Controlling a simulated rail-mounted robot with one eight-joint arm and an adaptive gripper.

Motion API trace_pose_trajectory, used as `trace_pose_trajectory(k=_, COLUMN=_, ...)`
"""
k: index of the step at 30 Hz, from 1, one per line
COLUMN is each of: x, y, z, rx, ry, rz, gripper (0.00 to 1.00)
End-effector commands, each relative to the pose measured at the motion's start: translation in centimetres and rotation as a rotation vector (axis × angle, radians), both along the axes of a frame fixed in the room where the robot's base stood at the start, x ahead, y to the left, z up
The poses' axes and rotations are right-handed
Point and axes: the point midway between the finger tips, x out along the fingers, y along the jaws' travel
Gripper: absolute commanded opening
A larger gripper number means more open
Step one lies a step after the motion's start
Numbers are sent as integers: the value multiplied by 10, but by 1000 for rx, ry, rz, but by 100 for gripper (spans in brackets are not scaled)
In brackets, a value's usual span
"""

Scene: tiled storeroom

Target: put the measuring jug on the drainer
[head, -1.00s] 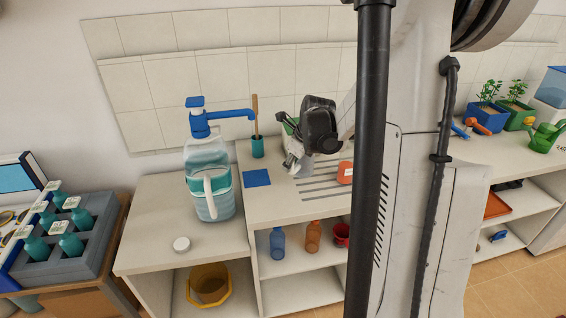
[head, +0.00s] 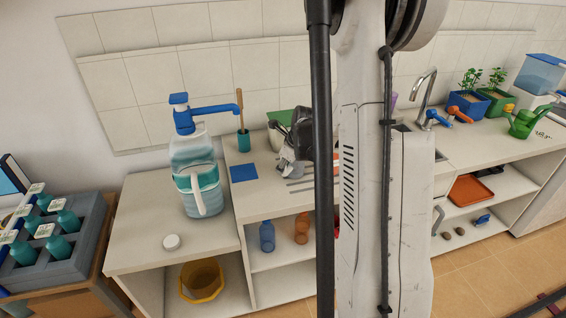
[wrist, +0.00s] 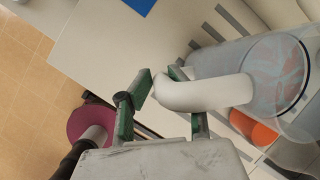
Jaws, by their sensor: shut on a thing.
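The measuring jug (wrist: 278,72) is clear with a white handle and shows at the right of the wrist view. My gripper (wrist: 160,86) is shut on the handle, and the jug's body lies to the right of the green fingers. In the head view my gripper (head: 284,166) is over the worktop beside my column; the jug is hard to make out there. The drainer (head: 301,186) is the grooved part of the worktop, partly hidden by my column. Its dark grooves (wrist: 238,20) show beside and behind the jug. I cannot tell whether the jug touches it.
An orange thing (wrist: 254,127) is close to the jug on the worktop. A blue mat (head: 244,173), a brush in a teal pot (head: 243,140) and a big blue-pump dispenser (head: 196,168) stand to the left. A tap (head: 427,95) is at the right.

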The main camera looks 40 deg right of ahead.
Motion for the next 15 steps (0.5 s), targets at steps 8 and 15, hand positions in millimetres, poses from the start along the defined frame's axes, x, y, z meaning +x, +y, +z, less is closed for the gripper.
trace_pose_trajectory(k=8, x=0, y=0, z=0, rx=1, ry=0, rz=0, gripper=32)
trace_pose_trajectory(k=15, x=0, y=0, z=0, rx=0, ry=0, rz=0, gripper=37)
